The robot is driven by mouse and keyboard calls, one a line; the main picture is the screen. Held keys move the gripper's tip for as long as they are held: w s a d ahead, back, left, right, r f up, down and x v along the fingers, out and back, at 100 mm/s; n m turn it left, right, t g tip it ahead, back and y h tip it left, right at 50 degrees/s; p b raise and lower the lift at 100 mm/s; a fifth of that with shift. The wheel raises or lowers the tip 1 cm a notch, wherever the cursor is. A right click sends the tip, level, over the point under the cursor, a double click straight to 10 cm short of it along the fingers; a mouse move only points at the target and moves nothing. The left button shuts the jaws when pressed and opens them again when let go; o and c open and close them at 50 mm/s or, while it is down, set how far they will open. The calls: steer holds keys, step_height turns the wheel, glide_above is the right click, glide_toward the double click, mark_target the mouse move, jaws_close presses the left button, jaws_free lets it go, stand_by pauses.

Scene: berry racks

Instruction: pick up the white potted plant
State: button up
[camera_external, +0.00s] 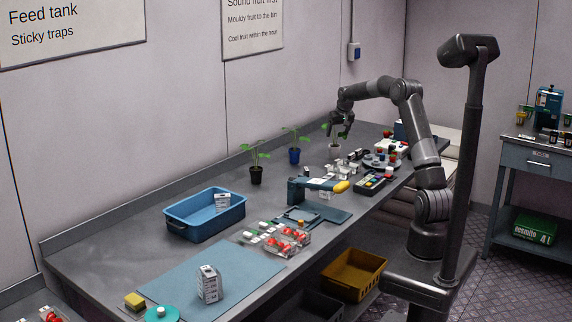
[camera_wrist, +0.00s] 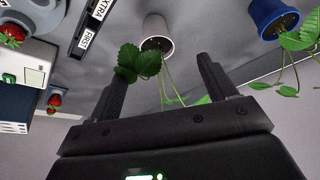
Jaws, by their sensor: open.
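The white potted plant is a small white pot with green leaves; the pot (camera_external: 334,151) stands on the bench near the back wall. In the wrist view the white pot (camera_wrist: 156,32) lies beyond my fingers, with its leaves and stems hanging between and over them. My gripper (camera_external: 342,131) is above the white pot among its leaves, pointing down. In the wrist view my gripper (camera_wrist: 160,80) is open, one finger on each side of the stems, and the pot is not between the fingertips. A leaf covers part of the left finger.
A blue potted plant (camera_external: 294,155) and a black potted plant (camera_external: 256,174) stand to the left along the wall. Strawberries, small boxes and a dark tray (camera_external: 370,183) crowd the bench to the right and front. A blue bin (camera_external: 205,215) is farther left.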

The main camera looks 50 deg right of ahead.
mark_target(335, 145)
steer(key=x, duration=0.5)
steer(key=shift+d+f, duration=0.1)
steer(key=shift+f, duration=0.05)
steer(key=shift+d+x, duration=0.15)
steer(key=shift+x, duration=1.25)
steer(key=shift+d+x, duration=0.15)
steer(key=shift+x, duration=1.25)
steer(key=c, duration=1.1)
steer(key=shift+r, duration=0.25)
